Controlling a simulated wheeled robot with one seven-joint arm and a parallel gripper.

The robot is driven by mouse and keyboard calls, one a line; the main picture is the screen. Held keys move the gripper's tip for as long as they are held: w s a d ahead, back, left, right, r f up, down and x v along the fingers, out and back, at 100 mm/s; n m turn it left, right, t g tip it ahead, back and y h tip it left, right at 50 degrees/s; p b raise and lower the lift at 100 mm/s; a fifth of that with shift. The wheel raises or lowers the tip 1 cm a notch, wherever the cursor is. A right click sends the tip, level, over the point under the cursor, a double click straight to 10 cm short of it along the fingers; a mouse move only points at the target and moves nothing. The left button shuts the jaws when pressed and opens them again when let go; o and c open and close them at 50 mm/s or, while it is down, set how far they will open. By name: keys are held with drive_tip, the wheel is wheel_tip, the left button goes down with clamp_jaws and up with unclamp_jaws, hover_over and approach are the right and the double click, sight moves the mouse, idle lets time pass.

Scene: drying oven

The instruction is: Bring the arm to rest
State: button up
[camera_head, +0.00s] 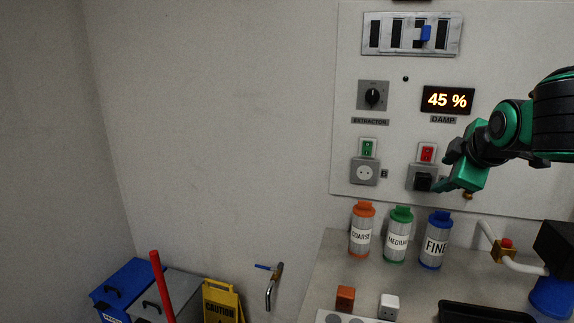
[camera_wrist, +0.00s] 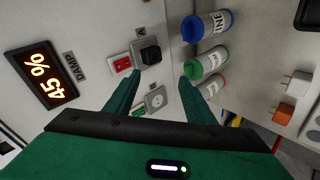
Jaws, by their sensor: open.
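My gripper (camera_head: 444,172) is green and black and hangs in front of the wall panel at the right of the head view. In the wrist view my gripper (camera_wrist: 158,88) shows two green fingers spread apart with nothing between them. Beyond the fingers, a black plug (camera_wrist: 150,54) sits in the socket under the red switch. The same black plug (camera_head: 423,182) shows in the head view just left of my gripper. In the picture the fingers appear close to it, but I cannot tell whether they touch it.
Canisters marked coarse (camera_head: 361,232), medium (camera_head: 398,238) and fine (camera_head: 435,243) stand on the bench (camera_head: 335,275) below. A display (camera_head: 447,100) reads 45 %. An orange plug (camera_head: 345,299) and a white plug (camera_head: 389,306) stand near the bench front. The wall left of the panel is bare.

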drive_tip(key=s+d+f+m+g, duration=0.5)
drive_tip(key=s+f+m, duration=0.3)
drive_tip(key=s+f, duration=0.4)
drive_tip(key=s+f+m+g+y, duration=0.1)
drive_tip(key=s+f+m+g, duration=0.1)
drive_tip(key=s+m, duration=0.3)
drive_tip(key=s+f+m+g+y, duration=0.1)
drive_tip(key=s+f+m+g, duration=0.2)
drive_tip(key=s, duration=1)
wheel_tip(320, 180, down, 2)
drive_tip(key=shift+s+a+f+m+g, duration=0.25)
drive_tip(key=shift+s+a+m+g, duration=0.15)
drive_tip(key=shift+m, duration=0.6)
drive_tip(key=shift+w, duration=0.1)
drive_tip(key=shift+w+f, duration=0.25)
drive_tip(key=shift+w, duration=0.35)
